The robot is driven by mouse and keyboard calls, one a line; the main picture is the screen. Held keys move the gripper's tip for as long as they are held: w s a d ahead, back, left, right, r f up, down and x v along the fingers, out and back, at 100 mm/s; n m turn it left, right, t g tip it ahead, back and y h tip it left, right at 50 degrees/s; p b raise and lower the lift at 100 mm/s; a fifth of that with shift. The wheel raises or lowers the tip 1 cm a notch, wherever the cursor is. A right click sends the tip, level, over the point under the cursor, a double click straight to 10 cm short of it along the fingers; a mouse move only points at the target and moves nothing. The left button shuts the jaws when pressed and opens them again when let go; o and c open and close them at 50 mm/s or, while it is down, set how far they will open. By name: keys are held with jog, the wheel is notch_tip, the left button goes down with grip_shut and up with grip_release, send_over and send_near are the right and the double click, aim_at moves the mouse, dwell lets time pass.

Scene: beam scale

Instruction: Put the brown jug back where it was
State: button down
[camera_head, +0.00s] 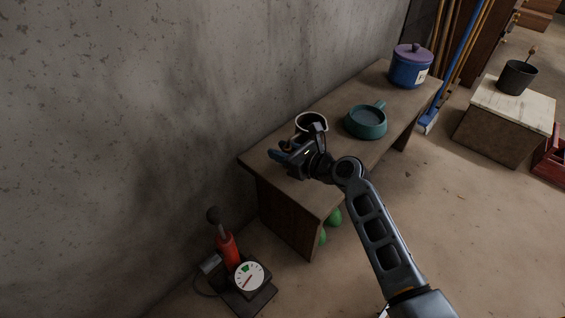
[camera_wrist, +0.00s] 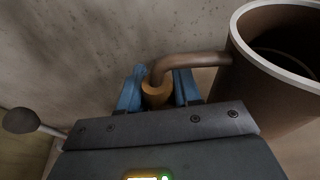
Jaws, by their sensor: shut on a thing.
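The brown jug (camera_wrist: 262,75) has a pale rim and a dark inside. It fills the right of the wrist view, its lower part cut off or hidden. My gripper (camera_wrist: 157,92) has its blue fingers closed on either side of the jug's brown handle. In the head view the jug (camera_head: 311,121) is partly behind my gripper (camera_head: 284,152), over the near end of the wooden bench (camera_head: 262,158). I cannot tell whether its base touches the bench top.
A teal handled pot (camera_head: 366,122) and a blue jar with a purple lid (camera_head: 409,66) stand farther along the bench. A concrete wall runs behind. A dial device (camera_head: 250,277) with a red cylinder (camera_head: 228,250) stands on the floor at lower left. Green round things (camera_head: 334,217) sit below the bench.

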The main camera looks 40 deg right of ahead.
jog(key=shift+f+b, duration=1)
jog(key=shift+f, duration=1)
jog(key=c, duration=0.8)
grip_release()
jog(key=shift+r, duration=0.2)
jog(key=p+v, duration=0.3)
jog(key=v, duration=0.9)
jog(key=shift+f, duration=0.1)
jog(key=shift+a, duration=0.1)
